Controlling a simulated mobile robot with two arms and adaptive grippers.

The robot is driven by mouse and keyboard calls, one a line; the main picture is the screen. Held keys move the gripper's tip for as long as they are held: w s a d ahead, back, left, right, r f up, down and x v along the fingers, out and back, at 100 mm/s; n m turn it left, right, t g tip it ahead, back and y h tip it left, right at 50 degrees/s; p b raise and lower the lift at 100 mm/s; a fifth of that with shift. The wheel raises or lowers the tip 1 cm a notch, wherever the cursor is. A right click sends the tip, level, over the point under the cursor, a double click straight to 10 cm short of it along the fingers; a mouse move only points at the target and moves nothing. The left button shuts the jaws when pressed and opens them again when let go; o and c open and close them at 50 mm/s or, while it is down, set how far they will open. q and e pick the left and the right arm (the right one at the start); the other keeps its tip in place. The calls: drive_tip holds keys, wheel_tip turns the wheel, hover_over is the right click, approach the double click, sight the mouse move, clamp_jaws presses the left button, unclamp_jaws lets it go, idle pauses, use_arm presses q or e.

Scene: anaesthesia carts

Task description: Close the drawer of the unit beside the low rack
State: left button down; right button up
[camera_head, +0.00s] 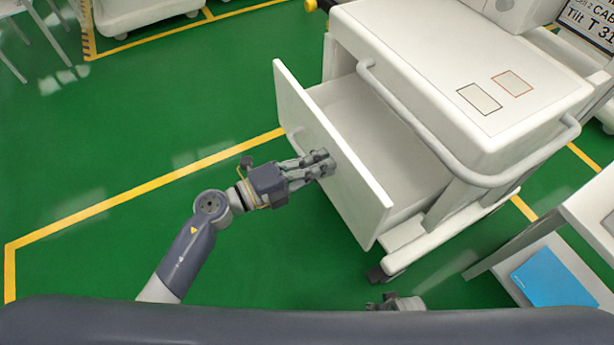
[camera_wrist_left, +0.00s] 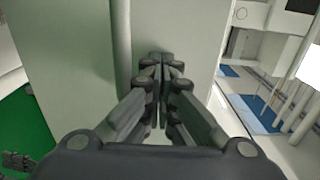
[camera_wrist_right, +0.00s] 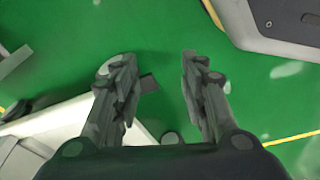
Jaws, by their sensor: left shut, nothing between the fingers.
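The white unit (camera_head: 450,65) has its drawer (camera_head: 335,160) pulled well out toward the left, with an empty-looking white interior. My left gripper (camera_head: 322,163) is shut and empty, its fingertips at the outer face of the drawer front; I cannot tell whether they touch. In the left wrist view the shut fingers (camera_wrist_left: 160,62) point at a pale panel. My right gripper (camera_wrist_right: 155,70) is open and empty above the green floor in the right wrist view; only a bit of it shows at the bottom of the head view (camera_head: 398,303). The low rack (camera_head: 585,215) stands right of the unit.
A blue flat item (camera_head: 553,278) lies on the rack's lower shelf. A grey rail (camera_head: 405,95) runs around the unit's top. A caster (camera_head: 380,274) shows under the unit. The green floor (camera_head: 150,130) left of the drawer is clear, with yellow lines.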

use_arm(q)
drive_tip(key=x, duration=1.7)
use_arm(e)
drive_tip(key=shift+s+d+f, duration=0.25)
drive_tip(key=shift+s+f, duration=0.1)
drive_tip(key=shift+s, duration=0.2)
use_arm(q)
drive_tip(key=shift+w+d+r, duration=0.1)
drive_tip(key=shift+r, duration=0.15)
